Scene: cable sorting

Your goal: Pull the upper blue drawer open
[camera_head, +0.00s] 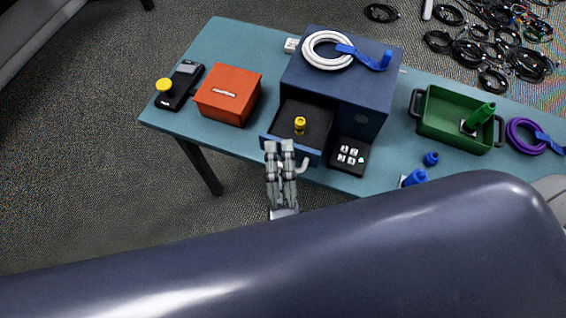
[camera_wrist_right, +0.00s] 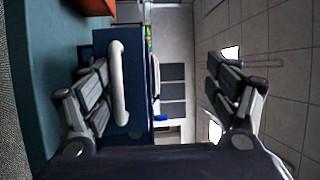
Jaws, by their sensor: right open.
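The blue drawer unit (camera_head: 350,83) stands on the table. One of its drawers (camera_head: 314,157) is pulled out toward me, with a dark inside and a yellow item (camera_head: 299,126) in it. I cannot tell from this angle whether a second drawer lies beneath. A pale handle (camera_head: 304,165) is on the drawer front and shows large in the wrist view (camera_wrist_right: 118,82). My right gripper (camera_head: 279,147) is open at the drawer front. In the wrist view, the handle is between its spread fingers (camera_wrist_right: 157,64), closer to the left one. My left gripper is not in view.
A coiled white cable (camera_head: 327,50) with a blue strap lies on the unit. A black tray (camera_head: 338,168) sits beside the drawer. An orange box (camera_head: 228,94) and a black device (camera_head: 178,96) are left; a green crate (camera_head: 455,140) and purple cable (camera_head: 522,135) are right.

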